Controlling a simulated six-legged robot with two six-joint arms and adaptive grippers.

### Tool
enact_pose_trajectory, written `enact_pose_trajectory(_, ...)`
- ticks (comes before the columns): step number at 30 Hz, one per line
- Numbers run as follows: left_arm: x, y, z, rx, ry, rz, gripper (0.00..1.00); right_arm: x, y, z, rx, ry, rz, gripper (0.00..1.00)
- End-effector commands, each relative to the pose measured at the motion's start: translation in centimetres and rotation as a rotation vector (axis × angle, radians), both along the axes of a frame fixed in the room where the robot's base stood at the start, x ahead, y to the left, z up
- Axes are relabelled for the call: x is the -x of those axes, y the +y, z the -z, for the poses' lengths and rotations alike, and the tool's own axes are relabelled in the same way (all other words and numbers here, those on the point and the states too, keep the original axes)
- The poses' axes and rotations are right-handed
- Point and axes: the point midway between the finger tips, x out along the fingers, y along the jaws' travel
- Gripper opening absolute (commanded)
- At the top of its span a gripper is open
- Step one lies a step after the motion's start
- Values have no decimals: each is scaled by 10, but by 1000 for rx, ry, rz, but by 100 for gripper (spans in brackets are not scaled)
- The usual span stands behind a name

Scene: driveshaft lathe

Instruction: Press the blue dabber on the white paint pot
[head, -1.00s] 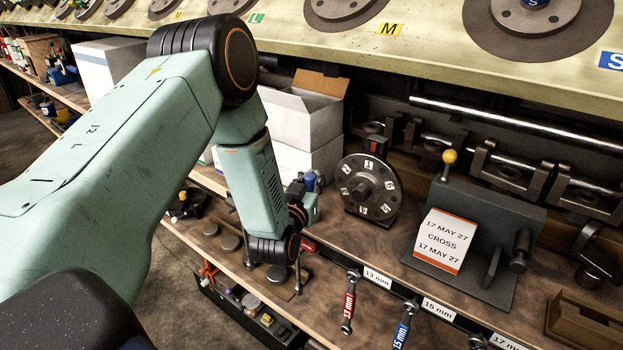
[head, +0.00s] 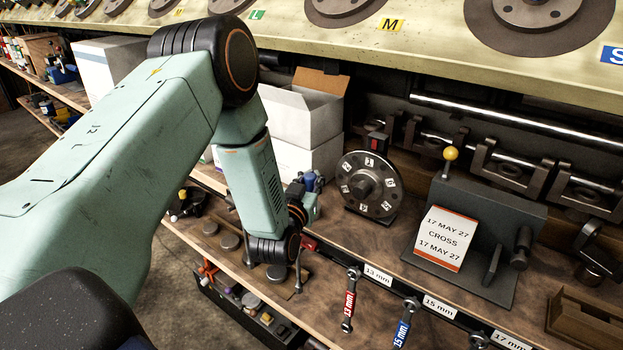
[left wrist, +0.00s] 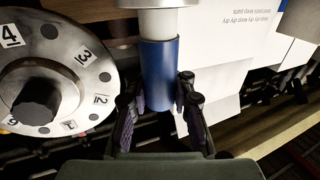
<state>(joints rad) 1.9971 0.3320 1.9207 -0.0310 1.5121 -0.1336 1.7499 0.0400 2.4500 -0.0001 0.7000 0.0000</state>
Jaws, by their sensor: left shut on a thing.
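My left gripper (left wrist: 160,90) is shut on a blue cylinder, the blue dabber (left wrist: 159,72), with one finger on each side of it. In the left wrist view a pale cylinder (left wrist: 163,22) adjoins the dabber's far end, with a wider white part above it at the picture edge. I cannot tell whether that white part is the paint pot or whether they touch. In the head view my left arm reaches down over the shelf, and a bit of blue (head: 311,182) shows at its wrist. The fingertips are hidden there. My right gripper is not in view.
A numbered dial (head: 353,203) stands right of the gripper, and a printed card (head: 446,238) leans on a dark stand. White boxes (head: 290,120) stand behind the arm. Wrenches (head: 349,300) hang at the shelf's front edge. A black crate (head: 238,322) sits below.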

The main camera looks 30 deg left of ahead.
Motion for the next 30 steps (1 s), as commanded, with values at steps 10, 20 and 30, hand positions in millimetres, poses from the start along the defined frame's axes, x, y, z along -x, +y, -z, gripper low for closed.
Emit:
enact_pose_trajectory(10,1,0,1,2,9,0,0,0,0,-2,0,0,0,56)
enact_pose_trajectory(20,1,0,-23,1,5,0,0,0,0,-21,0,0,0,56)
enact_pose_trajectory(30,1,0,-47,2,3,0,0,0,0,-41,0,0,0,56)
